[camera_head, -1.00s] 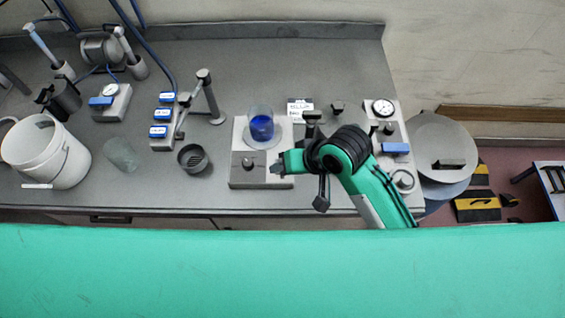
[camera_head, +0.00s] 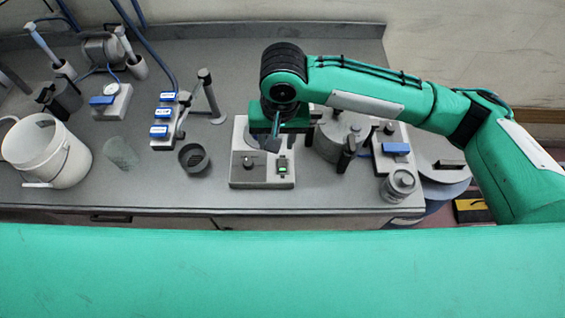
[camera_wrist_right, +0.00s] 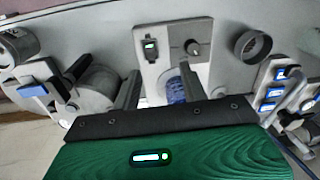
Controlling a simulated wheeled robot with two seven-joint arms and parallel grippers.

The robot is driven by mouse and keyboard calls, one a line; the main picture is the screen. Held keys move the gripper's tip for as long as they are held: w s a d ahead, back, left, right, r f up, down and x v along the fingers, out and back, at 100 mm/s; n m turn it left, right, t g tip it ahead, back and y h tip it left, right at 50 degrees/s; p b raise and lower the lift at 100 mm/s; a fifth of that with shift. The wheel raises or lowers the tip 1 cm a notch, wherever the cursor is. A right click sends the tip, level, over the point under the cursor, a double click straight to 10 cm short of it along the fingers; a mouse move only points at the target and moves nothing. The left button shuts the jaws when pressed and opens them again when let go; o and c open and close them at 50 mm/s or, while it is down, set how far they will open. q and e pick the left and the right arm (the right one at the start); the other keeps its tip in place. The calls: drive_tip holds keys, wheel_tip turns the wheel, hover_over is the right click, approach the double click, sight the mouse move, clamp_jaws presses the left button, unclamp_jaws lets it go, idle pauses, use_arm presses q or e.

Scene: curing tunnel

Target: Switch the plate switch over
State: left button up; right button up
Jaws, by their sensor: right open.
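The grey hot plate (camera_head: 240,176) stands near the bench's front edge, with a dark knob (camera_head: 248,163) on its front. The plate switch (camera_head: 283,167) is at its front right and shows a lit green face; it also shows in the right wrist view (camera_wrist_right: 150,46). My right gripper (camera_head: 270,143) hangs over the plate behind the switch, apart from it. Its fingers (camera_wrist_right: 160,78) are spread in the right wrist view. A beaker with blue liquid (camera_wrist_right: 176,91) shows between and beyond them; in the head view my gripper hides it. My left gripper is not in view.
A dark cup (camera_head: 194,158) stands left of the plate. A round grey vessel with dark handles (camera_head: 338,132) and a gauge unit with a blue part (camera_head: 396,149) stand right.

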sight(283, 170)
drive_tip(key=shift+m+h, duration=0.3)
drive_tip(key=shift+h, duration=0.1)
drive_tip(key=f+p, duration=0.1)
drive_tip(key=f, duration=0.3)
drive_tip(key=d+f+p, duration=0.1)
drive_tip(key=f, duration=0.8)
drive_tip(key=shift+w+d+f+p, duration=0.15)
drive_tip(key=shift+w+p, duration=0.2)
drive_tip(key=shift+p, duration=0.05)
